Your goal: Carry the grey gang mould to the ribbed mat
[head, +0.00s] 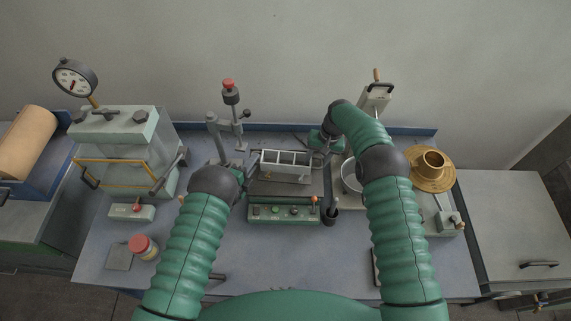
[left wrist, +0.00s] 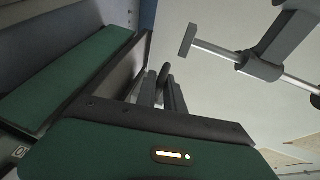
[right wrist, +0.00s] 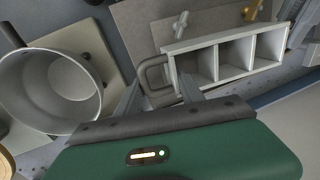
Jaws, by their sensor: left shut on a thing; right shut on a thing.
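The grey gang mould (head: 286,168) is an open-topped box with three compartments, over the dark plate of a green control unit at mid-bench. It shows in the right wrist view (right wrist: 226,57) with a loop handle at its near end. My right gripper (head: 326,146) is shut on that handle. My left gripper (head: 246,172) is at the mould's left end, shut on a dark handle seen between its fingers in the left wrist view (left wrist: 166,88). The mould looks about level; I cannot tell whether it touches the plate. I cannot pick out a ribbed mat with certainty.
The green control unit (head: 284,213) has a lever at its right. A steel pot (head: 350,177) stands right of the mould. A stand with a red knob (head: 229,86) rises behind left. A press (head: 120,150) stands left. The front left-centre bench is mostly clear.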

